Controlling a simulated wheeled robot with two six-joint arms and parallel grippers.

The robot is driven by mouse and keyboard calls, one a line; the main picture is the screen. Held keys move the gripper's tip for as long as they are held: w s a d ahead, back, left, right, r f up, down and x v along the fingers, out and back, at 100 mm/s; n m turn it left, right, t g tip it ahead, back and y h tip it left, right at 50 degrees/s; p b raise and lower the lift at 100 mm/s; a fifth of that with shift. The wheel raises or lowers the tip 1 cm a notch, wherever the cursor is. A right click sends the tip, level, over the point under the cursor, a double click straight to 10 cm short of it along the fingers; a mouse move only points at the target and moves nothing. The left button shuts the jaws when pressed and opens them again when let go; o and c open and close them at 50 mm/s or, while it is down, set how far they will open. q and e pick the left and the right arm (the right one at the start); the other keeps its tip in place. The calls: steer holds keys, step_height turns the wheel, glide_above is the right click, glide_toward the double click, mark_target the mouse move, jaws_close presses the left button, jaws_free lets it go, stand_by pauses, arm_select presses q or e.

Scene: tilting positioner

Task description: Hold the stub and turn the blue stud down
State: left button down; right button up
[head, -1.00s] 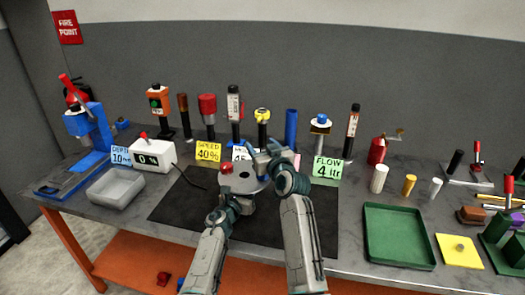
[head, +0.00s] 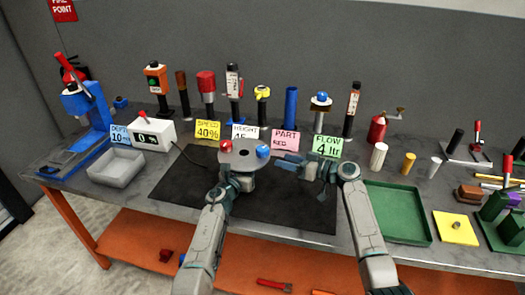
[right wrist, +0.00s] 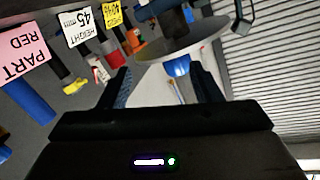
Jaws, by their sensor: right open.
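A grey disc (head: 243,160) stands over the dark mat, with a red stud (head: 226,147) at its left and the blue stud (head: 263,151) at its right. My left gripper (head: 236,181) is just under the disc, where the stub would be. The stub is hidden, and I cannot tell whether those jaws are shut. My right gripper (head: 285,158) is open to the right of the disc, pointing at the blue stud. In the right wrist view, the blue stud (right wrist: 178,68) shows between the open fingers (right wrist: 163,86), at the edge of the disc (right wrist: 190,42).
Behind the disc stand several tools and cards, including the pink PART RED card (head: 285,141) and the green FLOW card (head: 327,148). A green tray (head: 430,226) is at the right. The dark mat (head: 275,205) is clear in front.

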mark_target(262, 148)
steer(key=w+a+n+g+y, duration=0.1)
steer(key=a+n, duration=0.1)
steer(key=w+a+r+n+g+y, duration=0.1)
steer(key=a+n, duration=0.1)
steer(key=a, duration=0.1)
steer(key=w+a+r+n+g+y, duration=0.1)
steer(key=a+n, duration=0.1)
steer(key=a, duration=0.1)
steer(key=shift+w+r+n+g, duration=0.15)
steer(key=shift+n+g, duration=0.15)
steer(key=shift+n, duration=0.1)
stand_by(0.4)
